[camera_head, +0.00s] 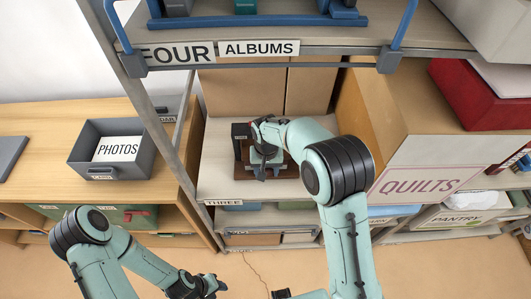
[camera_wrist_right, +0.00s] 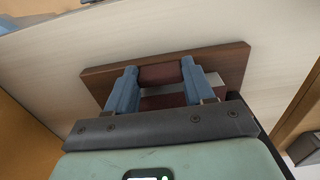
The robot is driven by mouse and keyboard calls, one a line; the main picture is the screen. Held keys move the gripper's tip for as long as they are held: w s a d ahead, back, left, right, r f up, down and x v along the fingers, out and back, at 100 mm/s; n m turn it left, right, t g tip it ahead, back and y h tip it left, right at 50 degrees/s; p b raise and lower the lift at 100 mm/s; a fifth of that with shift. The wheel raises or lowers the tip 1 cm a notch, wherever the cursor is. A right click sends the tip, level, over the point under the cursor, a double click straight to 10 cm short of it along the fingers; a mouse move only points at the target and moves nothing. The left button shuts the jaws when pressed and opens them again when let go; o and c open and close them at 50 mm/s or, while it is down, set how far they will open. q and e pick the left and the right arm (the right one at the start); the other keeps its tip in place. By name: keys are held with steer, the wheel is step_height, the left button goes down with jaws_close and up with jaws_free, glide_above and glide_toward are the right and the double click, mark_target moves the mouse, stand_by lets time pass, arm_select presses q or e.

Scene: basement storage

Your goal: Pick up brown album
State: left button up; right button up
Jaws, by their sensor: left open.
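A dark brown object (camera_head: 286,171), perhaps the album or a board under it, lies on the shelf labelled THREE. My right gripper (camera_head: 262,160) points down over it and hides part of it. In the right wrist view, a maroon-brown piece (camera_wrist_right: 160,75) shows between the two blue fingers of my right gripper (camera_wrist_right: 160,85), in front of a wider brown board (camera_wrist_right: 228,62). The fingers stand apart; whether they press on the piece is unclear. My left gripper (camera_head: 209,286) is open and empty, low in front of the shelves.
A dark upright block (camera_head: 240,132) stands beside the brown object. The upper shelf marked ALBUMS (camera_head: 330,43) and metal post (camera_head: 160,135) bound the bay. A QUILTS box (camera_head: 430,165) is at right. A grey PHOTOS bin (camera_head: 85,150) sits on the left wooden shelf.

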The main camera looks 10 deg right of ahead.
steer(key=shift+r, duration=0.1)
steer(key=shift+w+r, duration=0.1)
steer(key=shift+r, duration=0.25)
arm_select(q)
steer(key=s+f+b, duration=0.1)
steer(key=f+b, duration=0.1)
steer(key=s+f+b, duration=0.1)
steer(key=f, duration=0.1)
steer(key=shift+s+f, duration=0.1)
steer(key=shift+s, duration=0.25)
arm_select(e)
steer(key=s+a, duration=0.2)
steer(key=s, duration=0.7)
steer(key=s+a+r, duration=0.1)
steer(key=s+a, duration=0.1)
steer(key=s, duration=0.6)
steer(key=shift+s, duration=0.35)
steer(key=shift+r, duration=0.15)
steer(key=shift+s, duration=0.1)
arm_select(q)
steer(key=shift+s+f+g+b, duration=0.15)
steer(key=shift+s+f+b, duration=0.1)
steer(key=shift+f+b, duration=0.25)
steer(key=shift+s+f+g+b, duration=0.15)
steer(key=shift+s+f+b, duration=0.1)
steer(key=shift+f+b, duration=0.2)
arm_select(e)
steer(key=s+a, duration=0.3)
steer(key=s, duration=1)
steer(key=shift+s, duration=0.3)
